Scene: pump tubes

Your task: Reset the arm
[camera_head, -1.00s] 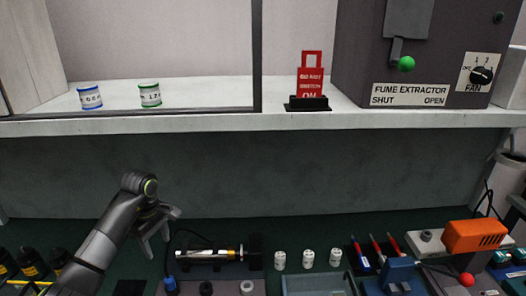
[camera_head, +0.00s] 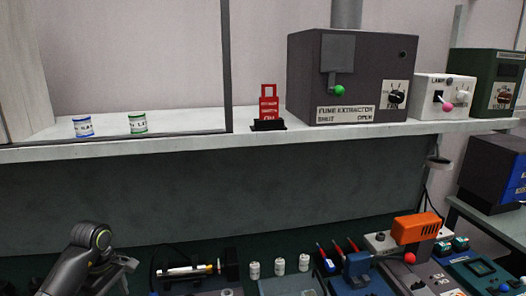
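My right gripper is not in view.
Small white canisters (camera_head: 279,266), screwdrivers (camera_head: 337,246) and an orange-topped device (camera_head: 416,227) stand on the bench. Above, the shelf (camera_head: 200,146) holds two labelled jars (camera_head: 138,123), a red tag stand (camera_head: 269,104) and a fume extractor (camera_head: 345,75). The back panel is clear.

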